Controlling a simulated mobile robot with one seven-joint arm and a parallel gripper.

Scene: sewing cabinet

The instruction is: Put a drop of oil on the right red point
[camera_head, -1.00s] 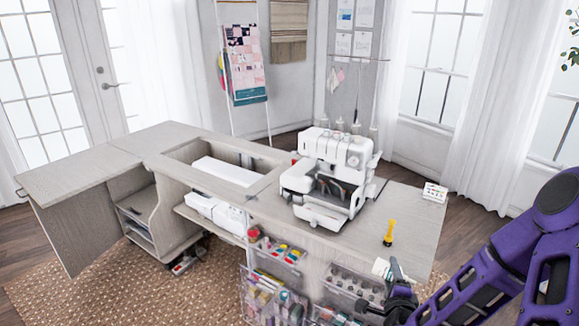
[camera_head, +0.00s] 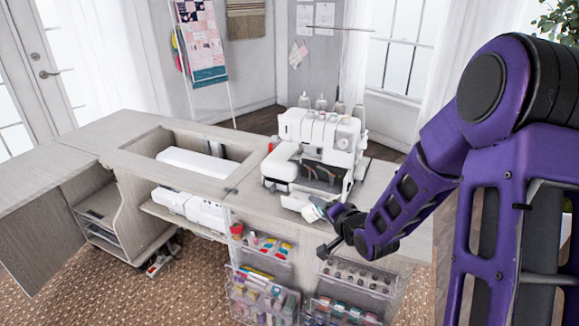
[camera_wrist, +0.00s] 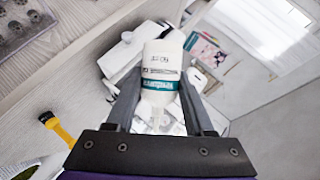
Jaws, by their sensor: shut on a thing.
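My gripper (camera_wrist: 160,85) is shut on a small white oil bottle (camera_wrist: 160,66) with a teal label band, between its two fingers. In the head view the bottle (camera_head: 312,211) is a small pale shape at the tip of my gripper (camera_head: 325,212), just in front of the white overlock machine (camera_head: 312,130). The machine stands on the cabinet top, its front partly open with dark inner parts showing. I cannot make out the right red point in these views. A gap between bottle and machine is hard to judge.
The cabinet top (camera_head: 120,135) has a sunken bay left of the machine. Clear organisers (camera_head: 262,292) hang on its front. A yellow-handled brush (camera_wrist: 60,130) lies on the top in the wrist view. My arm covers the right end of the table in the head view.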

